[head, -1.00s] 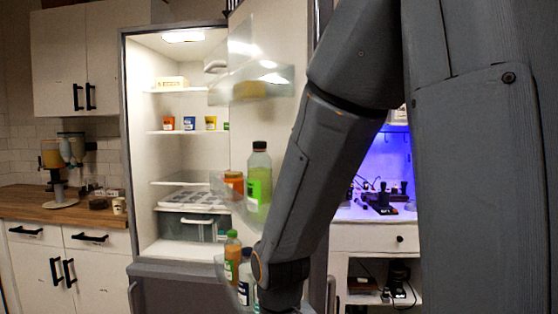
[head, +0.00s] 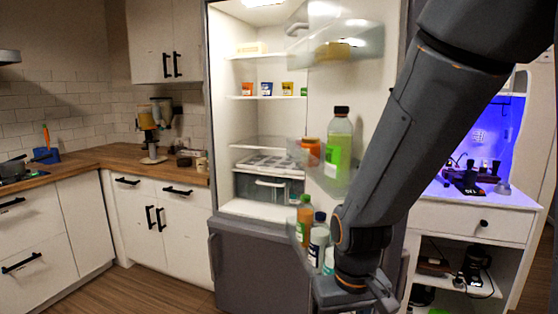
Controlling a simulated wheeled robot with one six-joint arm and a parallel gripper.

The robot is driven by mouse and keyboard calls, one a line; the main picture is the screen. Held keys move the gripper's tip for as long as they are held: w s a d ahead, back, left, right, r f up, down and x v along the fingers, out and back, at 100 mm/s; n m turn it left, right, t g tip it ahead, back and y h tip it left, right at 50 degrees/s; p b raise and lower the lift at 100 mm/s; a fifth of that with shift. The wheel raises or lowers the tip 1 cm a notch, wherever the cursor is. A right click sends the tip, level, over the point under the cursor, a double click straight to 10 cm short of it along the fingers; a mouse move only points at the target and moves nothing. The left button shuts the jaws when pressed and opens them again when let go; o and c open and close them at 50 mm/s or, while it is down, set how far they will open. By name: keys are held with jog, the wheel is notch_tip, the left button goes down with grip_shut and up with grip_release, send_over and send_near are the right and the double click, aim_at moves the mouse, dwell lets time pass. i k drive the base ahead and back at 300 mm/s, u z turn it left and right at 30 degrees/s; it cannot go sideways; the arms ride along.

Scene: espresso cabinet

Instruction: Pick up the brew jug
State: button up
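I cannot pick out the brew jug for certain. The espresso cabinet (head: 478,218) stands at the right, with a blue-lit counter and open shelves below. Small dark items and a small clear vessel (head: 503,187) sit on its counter; they are too small to tell well. A dark machine (head: 475,264) stands on its shelf. My arm hangs down in front of the fridge door and hides part of the cabinet. The body of my gripper (head: 352,294) is at the bottom edge, and its fingers cannot be made out. It is well left of the cabinet counter.
The fridge (head: 255,250) stands open, its door (head: 375,100) swung right with bottles (head: 339,140) on its racks, close to my arm. A wooden counter (head: 100,160) with a dispenser (head: 152,125) runs along the left. Some wooden floor (head: 150,290) is free at lower left.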

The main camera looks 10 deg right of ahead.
aim_at(183, 145)
jog(key=u, duration=0.25)
jog(key=k, duration=0.35)
jog(key=u, duration=1.4)
jog(key=i, duration=3.65)
jog(key=z, duration=0.5)
jog(key=i, duration=1.1)
jog(key=z, duration=1.8)
jog(key=i, duration=1.05)
jog(key=z, duration=0.75)
